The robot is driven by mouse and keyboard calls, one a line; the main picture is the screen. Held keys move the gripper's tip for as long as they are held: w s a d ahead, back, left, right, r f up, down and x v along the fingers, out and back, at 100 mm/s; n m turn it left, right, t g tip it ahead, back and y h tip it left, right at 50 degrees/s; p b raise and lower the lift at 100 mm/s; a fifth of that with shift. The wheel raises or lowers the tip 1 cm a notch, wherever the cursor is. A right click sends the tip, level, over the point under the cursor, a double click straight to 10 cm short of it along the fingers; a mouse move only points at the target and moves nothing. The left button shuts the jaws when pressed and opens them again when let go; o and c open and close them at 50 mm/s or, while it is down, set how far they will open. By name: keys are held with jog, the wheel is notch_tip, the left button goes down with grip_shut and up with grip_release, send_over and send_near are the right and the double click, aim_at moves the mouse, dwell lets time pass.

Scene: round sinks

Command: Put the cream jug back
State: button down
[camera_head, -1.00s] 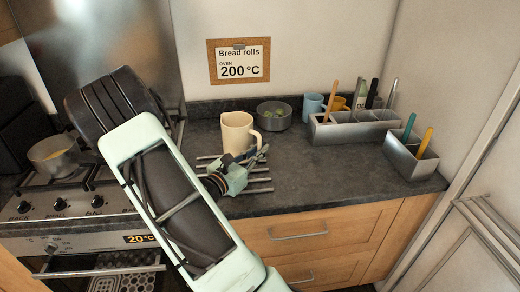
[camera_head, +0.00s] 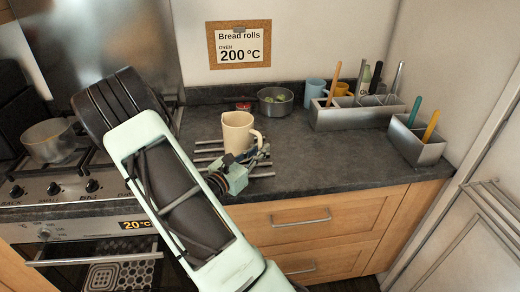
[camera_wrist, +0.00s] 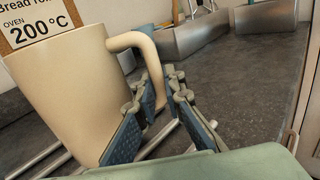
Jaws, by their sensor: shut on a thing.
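The cream jug (camera_head: 238,132) is upright over the metal bar rack (camera_head: 207,150) on the dark counter. It fills the left of the wrist view (camera_wrist: 65,90), its handle pointing right. My gripper (camera_head: 256,157) is at the jug's right front, low by the handle. In the wrist view its fingers (camera_wrist: 160,100) are shut on the lower part of the handle. Rack bars show below the jug. I cannot tell whether its base touches them.
Behind the jug stand a grey bowl (camera_head: 275,101) with green things and a small red item (camera_head: 243,106). Metal holders (camera_head: 355,118) and (camera_head: 418,148) with utensils stand to the right, a blue mug (camera_head: 315,90) behind. A stove pot (camera_head: 50,141) is at left. Counter between rack and holders is clear.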

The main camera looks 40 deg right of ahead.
jog(key=shift+f+b, duration=0.5)
dwell(0.3)
